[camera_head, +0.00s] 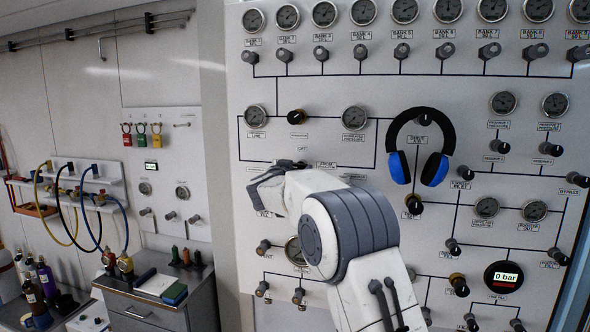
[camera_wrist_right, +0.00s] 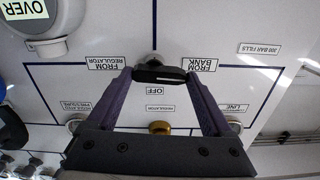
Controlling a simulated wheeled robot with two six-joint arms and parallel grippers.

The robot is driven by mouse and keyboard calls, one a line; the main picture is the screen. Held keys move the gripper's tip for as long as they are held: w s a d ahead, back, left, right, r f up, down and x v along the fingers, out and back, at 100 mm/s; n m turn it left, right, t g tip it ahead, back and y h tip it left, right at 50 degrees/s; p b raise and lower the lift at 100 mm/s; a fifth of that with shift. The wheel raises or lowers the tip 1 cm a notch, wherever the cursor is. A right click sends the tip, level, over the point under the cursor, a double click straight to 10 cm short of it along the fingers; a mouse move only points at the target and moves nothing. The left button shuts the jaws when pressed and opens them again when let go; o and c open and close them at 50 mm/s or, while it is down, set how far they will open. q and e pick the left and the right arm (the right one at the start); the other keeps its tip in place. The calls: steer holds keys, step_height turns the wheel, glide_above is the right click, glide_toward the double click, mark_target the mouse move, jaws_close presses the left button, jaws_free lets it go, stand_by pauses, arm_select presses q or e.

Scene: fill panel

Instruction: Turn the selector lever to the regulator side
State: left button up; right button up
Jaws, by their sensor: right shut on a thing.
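The selector lever (camera_wrist_right: 158,76) is a short black bar on a silver hub. In the right wrist view it lies roughly level between the FROM REGULATOR label (camera_wrist_right: 104,64) and the FROM BANK label (camera_wrist_right: 200,65), with the OFF label (camera_wrist_right: 156,91) below it. That view is upside down. My right gripper (camera_wrist_right: 160,74) is shut on the lever, with a purple finger at each end of it. In the head view the right gripper (camera_head: 270,174) is at the panel and partly hides the lever (camera_head: 291,163). I cannot tell which way its pointer faces. My left gripper is out of view.
Gauges and knobs crowd the panel (camera_head: 330,85). Blue-and-black ear defenders (camera_head: 421,148) hang right of my arm. A digital gauge (camera_head: 503,277) sits lower right. A bench (camera_head: 150,310) with bottles and hoses stands at the left.

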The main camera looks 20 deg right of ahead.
steer(key=m, duration=0.4)
steer(key=m+b, duration=0.1)
steer(key=m, duration=0.3)
steer(key=shift+s+d+r+m+b, duration=0.1)
steer(key=shift+d+m+b, duration=0.05)
steer(key=shift+m+b, duration=0.2)
steer(key=m+b, duration=0.1)
steer(key=m, duration=0.3)
steer(key=shift+s+d+m+b, duration=0.1)
steer(key=shift+m+b, duration=0.15)
steer(key=shift+b, duration=0.15)
steer(key=m+b, duration=0.2)
steer(key=m, duration=0.2)
steer(key=shift+d, duration=0.15)
steer(key=m+b, duration=0.1)
steer(key=m, duration=0.1)
steer(key=m+b, duration=0.1)
steer(key=m, duration=0.2)
steer(key=shift+s+d+f, duration=0.15)
steer(key=shift+f, duration=0.05)
steer(key=shift+d+f+m+b, duration=0.15)
steer(key=shift+m+b, duration=1.4)
steer(key=shift+m, duration=1.65)
steer(key=shift+a+f+m+b, duration=0.1)
steer(key=shift+f+m+b, duration=0.15)
steer(key=shift+m+b, duration=2.1)
steer(key=shift+m+p, duration=0.8)
steer(key=shift+m, duration=0.25)
